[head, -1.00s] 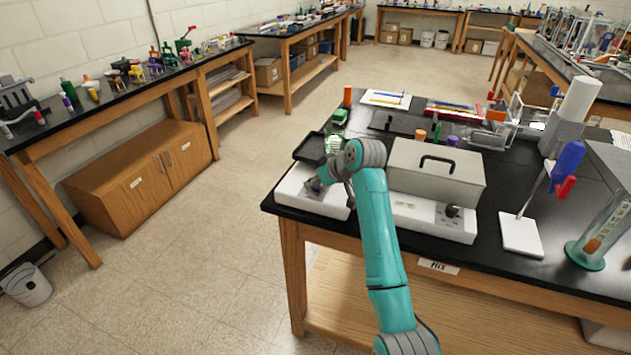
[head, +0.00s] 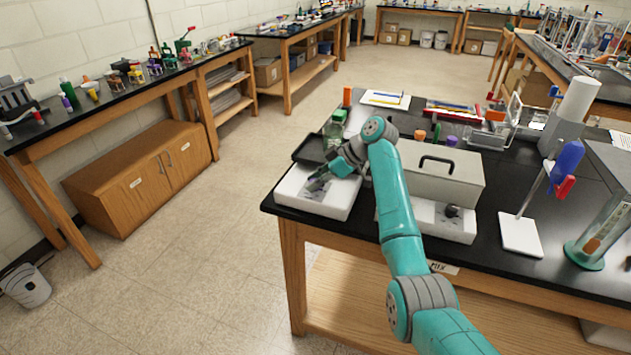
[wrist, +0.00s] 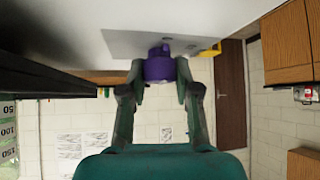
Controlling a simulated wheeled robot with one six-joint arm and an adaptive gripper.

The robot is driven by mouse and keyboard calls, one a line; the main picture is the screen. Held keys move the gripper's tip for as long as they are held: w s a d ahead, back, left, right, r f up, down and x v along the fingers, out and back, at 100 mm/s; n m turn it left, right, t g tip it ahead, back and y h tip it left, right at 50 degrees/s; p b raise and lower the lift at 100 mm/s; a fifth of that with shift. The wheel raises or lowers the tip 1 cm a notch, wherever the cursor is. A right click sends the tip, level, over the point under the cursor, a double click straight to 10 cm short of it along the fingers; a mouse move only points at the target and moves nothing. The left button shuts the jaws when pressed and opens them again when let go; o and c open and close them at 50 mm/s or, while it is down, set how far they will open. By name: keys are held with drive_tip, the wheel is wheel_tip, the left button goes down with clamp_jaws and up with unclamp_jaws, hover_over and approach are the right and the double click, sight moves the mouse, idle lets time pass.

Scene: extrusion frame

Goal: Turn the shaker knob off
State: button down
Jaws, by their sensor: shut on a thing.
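The shaker is a white box (head: 335,208) at the table's near left corner, with a black tray (head: 307,149) on top. It also shows as a pale surface in the wrist view (wrist: 60,22). Its purple knob (wrist: 159,64) sits on a grey panel in the wrist view. My gripper (wrist: 160,80) is shut on this knob, one finger on each side. In the head view my gripper (head: 318,183) is at the shaker's front panel, and largely hides the knob. The knob's pointer and markings cannot be read.
A grey lidded box unit (head: 440,175) with a black knob (head: 452,211) stands close on the right. A clear bottle (head: 333,132) is by the shaker's tray. A stand with a blue and red clamp (head: 567,165) is farther right.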

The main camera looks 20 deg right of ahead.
idle(0.3)
drive_tip(key=c, duration=0.8)
unclamp_jaws()
drive_tip(key=shift+d, duration=0.1)
drive_tip(key=v, duration=1.2)
drive_tip(key=shift+w, duration=0.15)
